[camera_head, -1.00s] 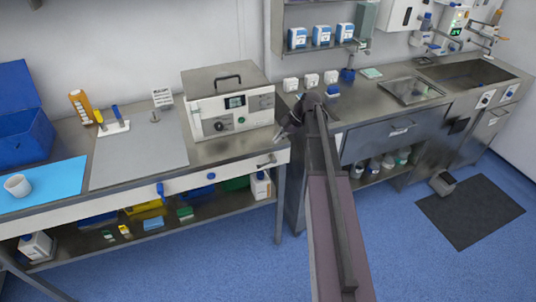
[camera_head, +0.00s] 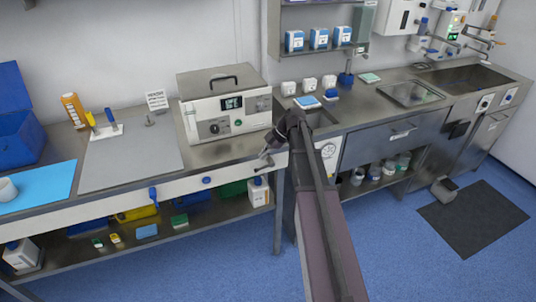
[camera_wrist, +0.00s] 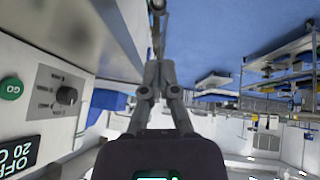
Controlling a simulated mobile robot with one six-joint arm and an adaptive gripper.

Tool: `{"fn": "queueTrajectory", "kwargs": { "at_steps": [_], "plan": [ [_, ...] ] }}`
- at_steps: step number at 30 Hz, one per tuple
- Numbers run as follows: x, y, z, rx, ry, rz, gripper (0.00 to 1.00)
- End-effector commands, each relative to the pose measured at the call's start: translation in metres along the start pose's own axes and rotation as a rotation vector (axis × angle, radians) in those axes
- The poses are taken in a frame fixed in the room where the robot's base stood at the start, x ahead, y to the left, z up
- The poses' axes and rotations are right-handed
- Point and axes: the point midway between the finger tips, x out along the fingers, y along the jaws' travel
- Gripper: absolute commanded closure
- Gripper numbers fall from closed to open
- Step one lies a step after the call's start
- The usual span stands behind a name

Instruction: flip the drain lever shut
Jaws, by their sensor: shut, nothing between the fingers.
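A small grey metal drain lever (camera_head: 262,166) shows at the front edge of the left bench, below the right corner of the white bath unit (camera_head: 229,112). In the wrist view, a narrow grey metal piece, apparently the drain lever (camera_wrist: 157,14), stands straight beyond my fingertips. My gripper (camera_head: 268,150) is just above the lever in the head view. It is shut and empty, and its fingers meet in the wrist view (camera_wrist: 159,68). The tips look very close to the lever, but I cannot tell whether they touch. The lever's pivot is not clear.
Blue floor (camera_head: 240,262) lies open in front.

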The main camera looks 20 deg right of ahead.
Motion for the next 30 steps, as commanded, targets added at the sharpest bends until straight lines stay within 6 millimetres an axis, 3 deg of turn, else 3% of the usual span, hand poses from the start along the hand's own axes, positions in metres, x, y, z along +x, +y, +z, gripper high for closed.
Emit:
{"fn": "queueTrajectory", "kwargs": {
  "at_steps": [6,12,30],
  "plan": [
    [0.025,-0.001,0.002,0.000,0.000,0.000,1.00],
    [0.036,0.000,0.013,0.001,0.000,0.000,1.00],
    [0.051,0.000,0.029,0.000,0.000,0.000,1.00]
  ]
}}
